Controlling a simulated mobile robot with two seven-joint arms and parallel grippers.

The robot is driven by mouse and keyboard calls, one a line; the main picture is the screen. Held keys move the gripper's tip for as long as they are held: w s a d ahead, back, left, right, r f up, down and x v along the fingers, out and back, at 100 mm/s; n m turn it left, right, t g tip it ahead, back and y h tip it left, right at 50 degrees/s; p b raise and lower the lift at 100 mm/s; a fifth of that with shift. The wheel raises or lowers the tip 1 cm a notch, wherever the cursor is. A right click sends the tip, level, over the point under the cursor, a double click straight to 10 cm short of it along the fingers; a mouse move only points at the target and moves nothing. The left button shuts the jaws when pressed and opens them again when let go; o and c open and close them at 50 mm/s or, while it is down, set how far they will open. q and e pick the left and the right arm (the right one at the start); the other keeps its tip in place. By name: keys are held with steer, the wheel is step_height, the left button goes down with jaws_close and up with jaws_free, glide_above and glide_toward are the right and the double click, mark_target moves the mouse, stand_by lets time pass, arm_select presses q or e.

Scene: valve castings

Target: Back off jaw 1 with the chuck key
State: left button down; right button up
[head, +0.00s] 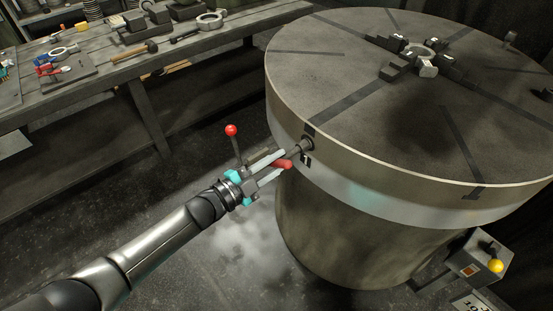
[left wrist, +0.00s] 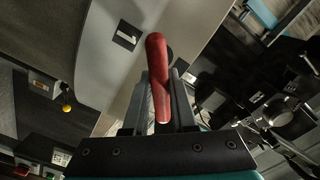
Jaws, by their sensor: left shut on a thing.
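A big round chuck table (head: 350,60) stands on a drum base at the right. Several dark jaws (head: 433,71) with small pale labels surround a ring at its middle; I cannot read the labels. The chuck key (head: 301,146) meets the table's side rim, its grey shank against the rim. Its red handle (head: 283,164) lies between the fingers of my left gripper (head: 276,164), which is shut on it. In the left wrist view the red handle (left wrist: 158,75) rises between the fingers (left wrist: 160,105). My right gripper is in neither view.
A small black plate (head: 306,160) is on the rim below the key. A red ball on a dark rod (head: 232,131) rises behind my gripper. A workbench (head: 150,58) with tools is at upper left. A control box (head: 480,258) with a yellow button stands at lower right.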

arm_select(q)
steer(key=shift+w+d+r, duration=0.1)
steer(key=shift+d+r, duration=0.05)
steer(key=shift+r, duration=0.05)
stand_by(0.3)
steer(key=shift+m, duration=0.7)
steer(key=shift+f, duration=0.1)
steer(key=shift+n, duration=2)
steer(key=shift+p, duration=0.3)
steer(key=shift+n, duration=0.7)
steer(key=shift+n+p, duration=0.35)
steer(key=shift+n, duration=0.95)
